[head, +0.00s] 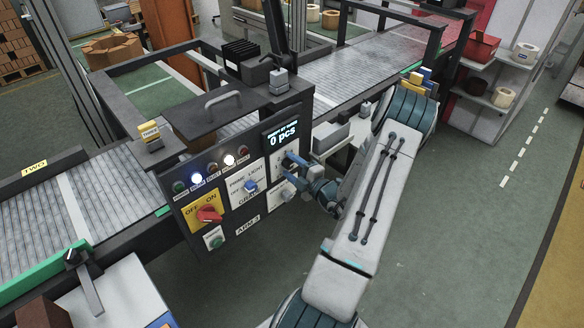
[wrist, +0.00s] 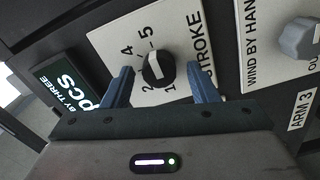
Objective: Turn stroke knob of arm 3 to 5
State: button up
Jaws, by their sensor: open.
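In the wrist view the stroke knob (wrist: 158,70) is a round black knob with a pale bar across its face. It sits on a white plate (wrist: 186,22) marked STROKE, with the numbers 1, 2, 4 and 5 readable around it. My gripper (wrist: 159,67) is open, with one blue finger on each side of the knob and no clear contact. In the head view my gripper (head: 293,163) is at the right part of the ARM 3 panel (head: 228,243) and largely hides the stroke knob.
A display (head: 283,134) reads 0 pcs. A roller conveyor (head: 90,222) runs behind the panel.

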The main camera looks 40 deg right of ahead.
jog(key=shift+s, duration=0.1)
jog(key=s+d+b, duration=0.1)
jog(key=s+b, duration=0.1)
jog(key=s, duration=1.1)
jog(key=shift+s+b, duration=0.3)
